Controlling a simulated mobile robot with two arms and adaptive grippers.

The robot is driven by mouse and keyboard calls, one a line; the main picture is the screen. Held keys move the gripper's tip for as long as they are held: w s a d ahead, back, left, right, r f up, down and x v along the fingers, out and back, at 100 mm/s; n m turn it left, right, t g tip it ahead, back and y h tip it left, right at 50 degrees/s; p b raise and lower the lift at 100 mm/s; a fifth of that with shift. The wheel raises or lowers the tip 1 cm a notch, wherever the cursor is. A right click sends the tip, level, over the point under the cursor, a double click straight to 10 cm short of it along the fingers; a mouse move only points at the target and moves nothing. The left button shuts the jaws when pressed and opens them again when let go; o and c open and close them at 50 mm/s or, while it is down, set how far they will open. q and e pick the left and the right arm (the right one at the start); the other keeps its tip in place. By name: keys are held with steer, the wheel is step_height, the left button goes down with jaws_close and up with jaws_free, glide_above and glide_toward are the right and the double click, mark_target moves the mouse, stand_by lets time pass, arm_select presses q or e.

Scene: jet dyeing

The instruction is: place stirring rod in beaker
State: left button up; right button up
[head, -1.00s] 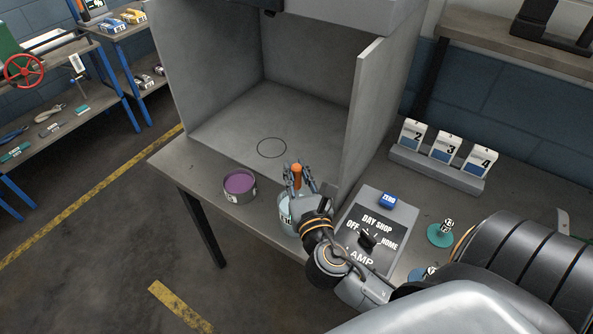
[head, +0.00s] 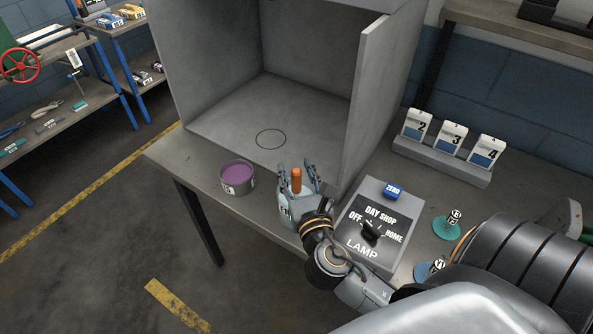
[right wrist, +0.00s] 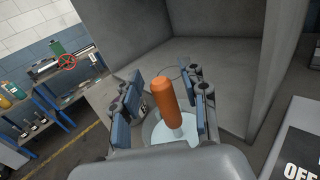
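The stirring rod has an orange handle (head: 297,181) and stands nearly upright, its lower part inside the pale blue beaker (head: 285,215) near the table's front edge. In the right wrist view the handle (right wrist: 165,97) rises from the beaker (right wrist: 158,134), and a clear shaft shows below it. My right gripper (head: 298,180) is over the beaker with its fingers spread on both sides of the handle. Gaps show between the fingers and the handle in the head view. The rod's lower tip is hidden. My left gripper is not in view.
A tin of purple liquid (head: 237,174) stands left of the beaker. A grey booth (head: 225,125) with a circle marked on its floor is behind. A lamp switch panel (head: 372,228) and numbered cards (head: 450,142) are to the right.

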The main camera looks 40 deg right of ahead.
stand_by(0.6)
steer(key=b+v, duration=0.2)
steer(key=v, duration=0.8)
stand_by(0.3)
